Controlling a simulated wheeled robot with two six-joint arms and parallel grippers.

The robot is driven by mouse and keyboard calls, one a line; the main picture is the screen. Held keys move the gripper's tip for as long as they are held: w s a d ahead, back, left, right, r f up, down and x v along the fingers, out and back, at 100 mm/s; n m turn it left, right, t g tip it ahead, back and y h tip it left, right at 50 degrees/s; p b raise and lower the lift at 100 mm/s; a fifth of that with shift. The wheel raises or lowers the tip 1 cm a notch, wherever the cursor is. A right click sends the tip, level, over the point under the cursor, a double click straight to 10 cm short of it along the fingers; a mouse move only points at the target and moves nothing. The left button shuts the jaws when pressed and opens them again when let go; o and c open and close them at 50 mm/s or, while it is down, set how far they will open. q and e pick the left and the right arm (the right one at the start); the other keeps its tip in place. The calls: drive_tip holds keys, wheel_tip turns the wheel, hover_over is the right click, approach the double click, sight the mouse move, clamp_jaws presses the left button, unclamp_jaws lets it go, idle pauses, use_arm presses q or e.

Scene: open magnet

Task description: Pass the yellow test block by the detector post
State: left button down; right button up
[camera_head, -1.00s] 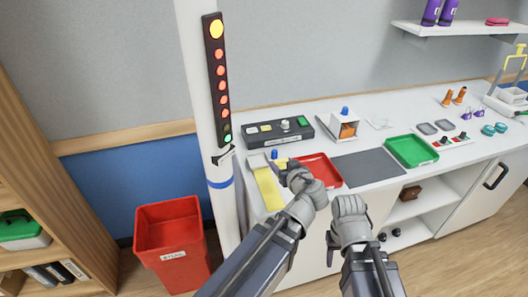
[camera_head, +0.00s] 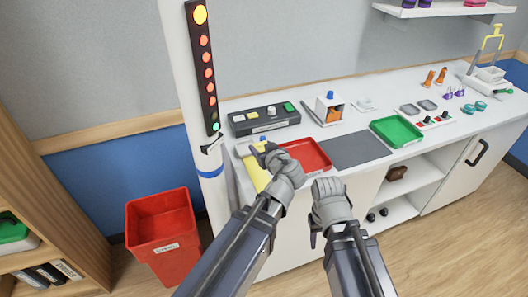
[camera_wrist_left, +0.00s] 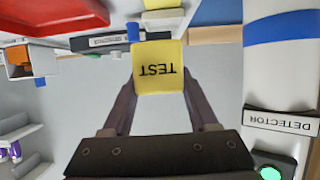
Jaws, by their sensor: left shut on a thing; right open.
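The yellow block marked TEST (camera_wrist_left: 159,68) is held between the fingers of my left gripper (camera_wrist_left: 160,85) in the left wrist view. In the head view that gripper (camera_head: 262,152) is over the left end of the counter, to the right of the post, and mostly hides the block. The white detector post (camera_head: 183,100) has a blue band and a dark light strip (camera_head: 204,72) with a green lamp lowest. Its DETECTOR label (camera_wrist_left: 283,120) shows in the left wrist view, apart from the block. My right gripper (camera_head: 326,188) is open and empty in front of the counter.
A yellow strip (camera_head: 255,175) lies at the counter's left end. A red tray (camera_head: 316,160), a grey mat (camera_head: 358,151) and a green tray (camera_head: 396,130) lie to its right. A black control box (camera_head: 264,117) stands behind. A red bin (camera_head: 163,225) is on the floor.

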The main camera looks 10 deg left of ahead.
use_arm(q)
drive_tip(key=w+a, duration=0.7)
drive_tip(key=w, duration=0.3)
drive_tip(key=shift+w+a, duration=0.15)
drive_tip(key=shift+w, duration=0.25)
idle(0.5)
